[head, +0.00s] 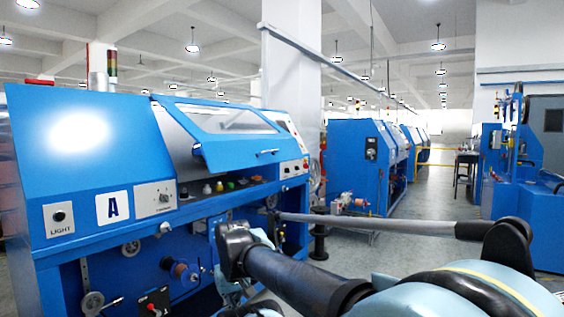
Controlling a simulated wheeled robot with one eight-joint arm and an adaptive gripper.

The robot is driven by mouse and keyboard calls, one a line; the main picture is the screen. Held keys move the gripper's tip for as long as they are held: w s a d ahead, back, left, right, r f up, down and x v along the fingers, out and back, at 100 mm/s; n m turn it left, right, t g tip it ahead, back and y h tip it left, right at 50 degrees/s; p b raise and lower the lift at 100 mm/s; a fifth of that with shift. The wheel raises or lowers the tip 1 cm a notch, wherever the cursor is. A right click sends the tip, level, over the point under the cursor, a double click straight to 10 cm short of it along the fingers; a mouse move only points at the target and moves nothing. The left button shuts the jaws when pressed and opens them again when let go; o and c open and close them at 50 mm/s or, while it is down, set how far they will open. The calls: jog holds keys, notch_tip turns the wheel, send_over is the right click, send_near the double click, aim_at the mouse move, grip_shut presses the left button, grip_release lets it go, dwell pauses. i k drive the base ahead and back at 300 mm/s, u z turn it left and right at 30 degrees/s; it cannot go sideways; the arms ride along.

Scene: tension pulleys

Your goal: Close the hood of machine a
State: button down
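A small handle (267,152) is on the hood's lower right edge. My arm reaches in from the lower right, and its end is in front of the machine's lower front, below the hood. My gripper (230,288) is mostly hidden by my arm; its fingers cannot be made out. I see no contact with the hood.
A ledge with several small colored items (219,186) lies under the hood. Control panels (155,199) flank the opening. Pulleys and a spool (185,275) are on the lower front. More blue machines (355,165) stand behind. The aisle floor (430,200) at the right is clear.

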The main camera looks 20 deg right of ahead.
aim_at(238, 136)
jog(key=z, duration=0.6)
jog(key=i, duration=1.2)
jog(key=z, duration=0.15)
